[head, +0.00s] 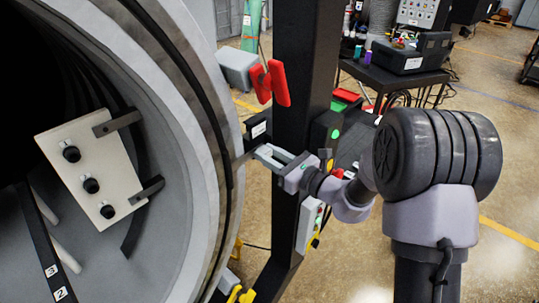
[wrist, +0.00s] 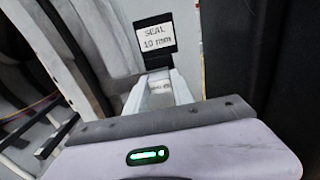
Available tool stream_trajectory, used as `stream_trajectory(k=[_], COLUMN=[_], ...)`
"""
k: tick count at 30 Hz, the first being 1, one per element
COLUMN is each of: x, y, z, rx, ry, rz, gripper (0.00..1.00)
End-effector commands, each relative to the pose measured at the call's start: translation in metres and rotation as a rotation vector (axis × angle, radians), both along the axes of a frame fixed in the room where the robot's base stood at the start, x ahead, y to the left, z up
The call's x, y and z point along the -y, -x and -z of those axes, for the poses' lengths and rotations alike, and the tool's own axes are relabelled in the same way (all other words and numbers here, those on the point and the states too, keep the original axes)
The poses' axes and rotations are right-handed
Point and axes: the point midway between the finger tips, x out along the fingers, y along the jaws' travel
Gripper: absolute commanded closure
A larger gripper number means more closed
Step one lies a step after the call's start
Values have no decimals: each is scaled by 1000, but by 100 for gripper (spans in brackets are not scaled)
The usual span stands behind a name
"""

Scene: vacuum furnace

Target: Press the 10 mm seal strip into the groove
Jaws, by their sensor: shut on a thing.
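The furnace's round flange (head: 200,120) fills the left of the head view, with a dark groove (head: 186,80) running around its face. My gripper (head: 258,153) is at the flange's right edge, its jaws pointing left toward the groove. It is shut on a dark piece with a white label reading "SEAL 10 mm" (wrist: 155,38), which I take as the seal strip; the label also shows in the head view (head: 258,130). In the wrist view the fingers (wrist: 160,88) close around its lower end. I cannot tell how much of the strip sits in the groove.
A black post (head: 300,90) stands close behind my gripper, with red handles (head: 270,82) on its left. A pale panel with black knobs (head: 92,170) is inside the furnace opening. A dark bench (head: 395,80) with equipment stands at the back right. Open floor (head: 500,130) lies to the right.

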Motion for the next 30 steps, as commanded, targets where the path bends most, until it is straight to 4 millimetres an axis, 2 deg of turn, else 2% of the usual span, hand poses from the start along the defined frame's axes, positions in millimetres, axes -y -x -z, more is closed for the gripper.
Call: stream_trajectory(k=[5,6,9,20,23,30], x=[-2,-2,-2,3,16,76], y=[-2,-2,-2,2,11,57], z=[0,0,0,0,0,0], rx=[0,-1,0,-1,-1,-3], ry=[0,-1,0,1,0,-1], rz=[0,0,0,0,3,7], gripper=[100,64,46,46,46,46])
